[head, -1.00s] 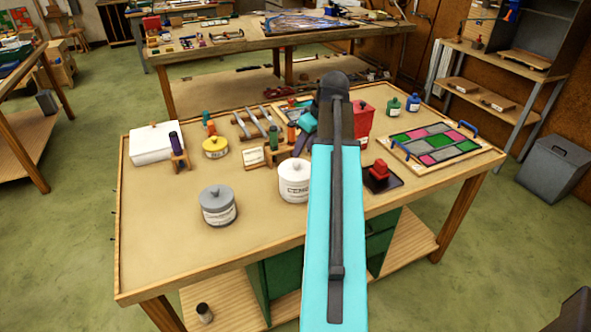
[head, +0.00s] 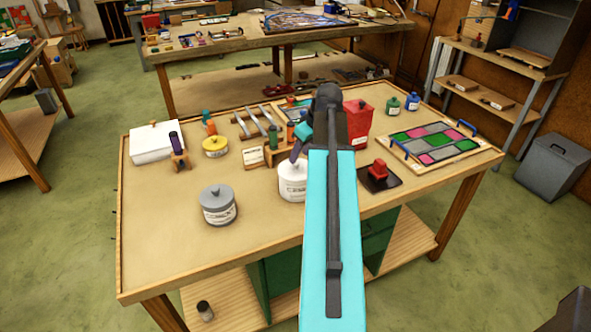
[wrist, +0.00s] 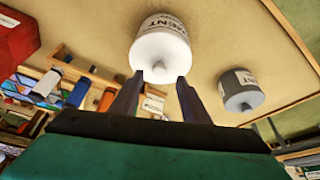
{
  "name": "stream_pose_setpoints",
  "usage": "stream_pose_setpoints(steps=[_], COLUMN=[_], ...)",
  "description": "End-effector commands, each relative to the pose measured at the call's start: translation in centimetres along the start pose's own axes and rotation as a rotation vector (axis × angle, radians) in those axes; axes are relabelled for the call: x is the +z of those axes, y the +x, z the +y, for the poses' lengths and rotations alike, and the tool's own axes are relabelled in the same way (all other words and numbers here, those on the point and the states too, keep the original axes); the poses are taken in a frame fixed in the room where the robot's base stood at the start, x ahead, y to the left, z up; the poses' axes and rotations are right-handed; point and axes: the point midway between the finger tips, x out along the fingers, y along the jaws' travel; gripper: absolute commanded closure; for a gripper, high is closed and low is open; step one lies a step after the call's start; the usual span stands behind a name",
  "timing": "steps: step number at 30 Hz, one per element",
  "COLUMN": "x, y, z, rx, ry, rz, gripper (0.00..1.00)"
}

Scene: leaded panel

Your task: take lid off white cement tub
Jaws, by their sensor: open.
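The white cement tub (head: 292,188) stands upright on the workbench in the head view, its lid on and partly hidden by my gripper. In the wrist view the tub (wrist: 163,22) shows its dark lettering, with the white lid (wrist: 158,48) and its small knob facing the camera. My gripper (wrist: 157,78) is open and empty, with one dark finger on each side of the lid's knob in that view. I cannot tell whether the fingers touch the lid. In the head view my gripper (head: 296,156) is just above the tub.
A grey lidded tub (head: 218,207) stands to the left. A yellow tin (head: 215,147), a white box (head: 157,143) and a red container (head: 358,125) are farther back. A red-handled block on a dark pad (head: 379,176) and the leaded panel (head: 435,143) are right. The bench's front left is clear.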

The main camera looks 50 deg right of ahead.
Motion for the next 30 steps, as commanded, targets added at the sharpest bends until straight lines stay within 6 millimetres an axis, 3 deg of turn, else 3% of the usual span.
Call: stream_pose_setpoints(steps=[16,30], x=[-0.1,-0.1], y=[4.0,4.3], z=[0.1,0.0], rx=[-0.001,-0.001], ry=[-0.001,-0.002], rz=[-0.001,-0.001], gripper=[0.58,0.58])
